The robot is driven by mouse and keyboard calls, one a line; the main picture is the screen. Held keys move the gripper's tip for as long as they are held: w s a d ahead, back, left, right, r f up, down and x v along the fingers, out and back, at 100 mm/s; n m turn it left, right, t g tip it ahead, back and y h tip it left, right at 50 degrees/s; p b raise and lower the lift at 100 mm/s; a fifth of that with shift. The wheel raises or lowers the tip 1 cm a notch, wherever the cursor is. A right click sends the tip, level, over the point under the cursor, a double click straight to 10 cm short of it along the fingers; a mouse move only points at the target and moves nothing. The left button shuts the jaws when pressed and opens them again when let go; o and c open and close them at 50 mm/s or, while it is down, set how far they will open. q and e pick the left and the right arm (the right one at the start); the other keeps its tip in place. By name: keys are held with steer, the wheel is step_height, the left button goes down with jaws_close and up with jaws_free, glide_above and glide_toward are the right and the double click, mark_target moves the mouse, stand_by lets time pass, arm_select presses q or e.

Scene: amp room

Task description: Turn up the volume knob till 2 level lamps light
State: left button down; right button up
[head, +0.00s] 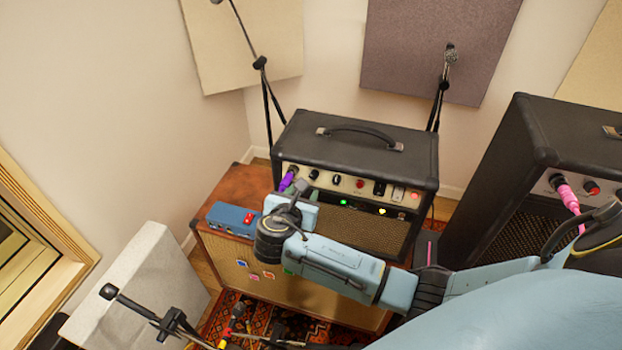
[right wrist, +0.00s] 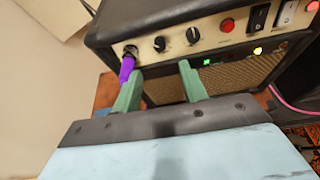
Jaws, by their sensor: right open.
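A black guitar amp (head: 355,150) with a cream control panel stands on a brown cabinet (head: 215,250). Two dark knobs with white marks, the left knob (right wrist: 159,43) and the right knob (right wrist: 193,35), sit beside a purple plug (right wrist: 126,68) at the panel's left end. I cannot read which is volume. Below the panel, a green lamp (right wrist: 207,62) and a yellowish lamp (right wrist: 257,50) are lit. My right gripper (right wrist: 160,78) is open and empty, its green fingers below the knobs, the left finger close to the purple plug. My left gripper is not in view.
A blue pedal box (head: 232,219) sits on the cabinet's left. A red button (right wrist: 227,26), a black switch (right wrist: 259,17) and a white switch (right wrist: 286,12) lie right of the knobs. Another amp (head: 510,180) stands at right. A microphone stand (head: 165,322) is at lower left.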

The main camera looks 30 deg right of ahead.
mark_target(313, 177)
steer(key=x, duration=0.9)
steer(key=shift+w+d+f+b, duration=0.2)
steer(key=shift+w+d+b, duration=0.05)
steer(key=shift+b, duration=0.1)
jaws_close()
